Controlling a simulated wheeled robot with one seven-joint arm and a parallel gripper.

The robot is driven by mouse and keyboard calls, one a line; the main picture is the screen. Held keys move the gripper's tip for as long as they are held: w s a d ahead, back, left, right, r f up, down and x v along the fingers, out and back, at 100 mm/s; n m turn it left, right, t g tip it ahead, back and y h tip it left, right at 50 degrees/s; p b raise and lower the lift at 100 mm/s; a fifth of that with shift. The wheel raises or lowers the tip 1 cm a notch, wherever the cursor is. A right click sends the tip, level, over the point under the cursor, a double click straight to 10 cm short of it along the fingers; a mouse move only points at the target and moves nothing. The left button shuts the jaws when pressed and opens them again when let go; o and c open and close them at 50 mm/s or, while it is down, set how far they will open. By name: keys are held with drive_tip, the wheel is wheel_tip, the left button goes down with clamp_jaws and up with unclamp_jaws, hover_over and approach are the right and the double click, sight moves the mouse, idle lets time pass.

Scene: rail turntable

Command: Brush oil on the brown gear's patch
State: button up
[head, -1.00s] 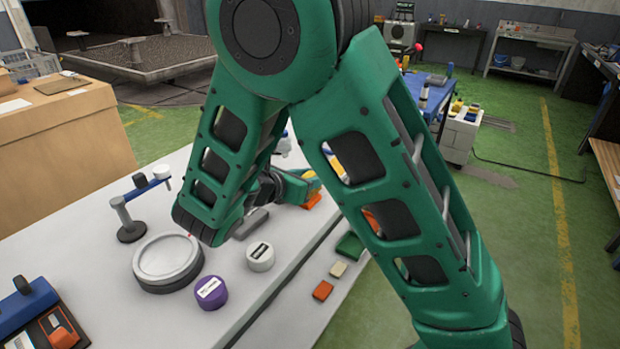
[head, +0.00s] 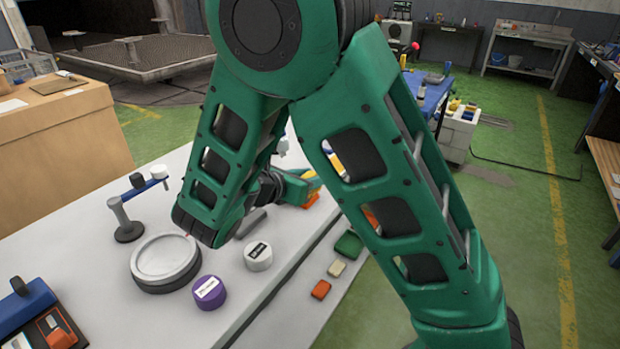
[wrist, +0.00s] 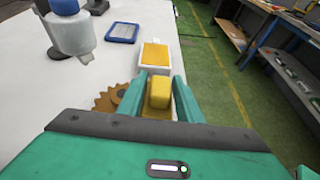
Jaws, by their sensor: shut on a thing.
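My gripper (wrist: 161,98) is shut on a yellow block-like tool (wrist: 159,92), which stands between its two green fingers. The tool's lower end is partly hidden by my gripper. A brown toothed gear (wrist: 109,98) lies just left of the left finger, partly covered by my gripper; I cannot make out its patch. A white tray with a yellow pad (wrist: 155,56) lies just beyond the fingertips. In the head view my gripper (head: 298,187) is partly hidden behind my arm, low over the grey-white table.
A white bottle with a blue cap (wrist: 70,34) and a blue-framed tray (wrist: 122,33) stand farther along the table. A round grey turntable (head: 165,260), a purple canister (head: 208,293), a white canister (head: 258,256) and a blue-armed stand (head: 128,228) stand nearer my body.

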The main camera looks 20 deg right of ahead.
drive_tip(key=shift+w+a, duration=0.2)
drive_tip(key=shift+w, duration=0.05)
drive_tip(key=shift+s+d, duration=0.25)
drive_tip(key=shift+s, duration=0.15)
idle(0.5)
drive_tip(key=shift+w+a, duration=0.25)
drive_tip(key=shift+w, duration=0.15)
idle(0.4)
drive_tip(key=shift+s+d, duration=0.25)
drive_tip(key=shift+s, duration=0.15)
idle(0.3)
drive_tip(key=shift+r, duration=3.5)
